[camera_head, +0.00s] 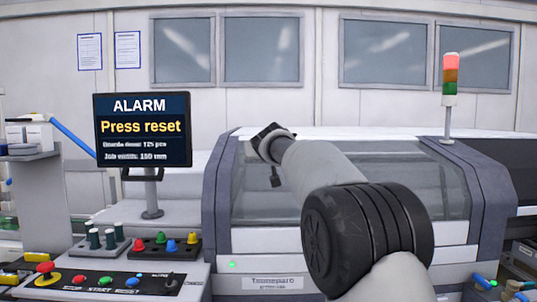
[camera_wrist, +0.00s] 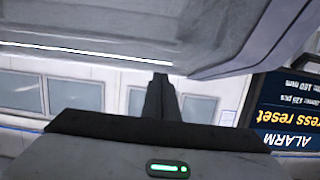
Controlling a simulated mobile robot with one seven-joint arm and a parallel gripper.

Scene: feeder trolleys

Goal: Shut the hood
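The hood (camera_head: 432,190) is the grey-framed, see-through cover on the machine in the head view. It looks lowered over the machine front, with its lower edge near the white front panel; my arm hides its middle, so I cannot tell if it is fully seated. In the wrist view a grey cover surface with a bright edge, apparently the hood (camera_wrist: 110,25), fills the top. My gripper (camera_head: 268,138) is at the hood's upper left in the head view. Its dark fingers (camera_wrist: 160,85) look together and hold nothing visible. Contact with the hood is unclear.
A monitor (camera_head: 143,130) reading "ALARM Press reset" stands left of the hood. Below it is a control panel (camera_head: 105,283) with coloured buttons. A signal tower (camera_head: 450,80) shows red lit at the right rear. A grey shelf (camera_head: 30,155) stands far left.

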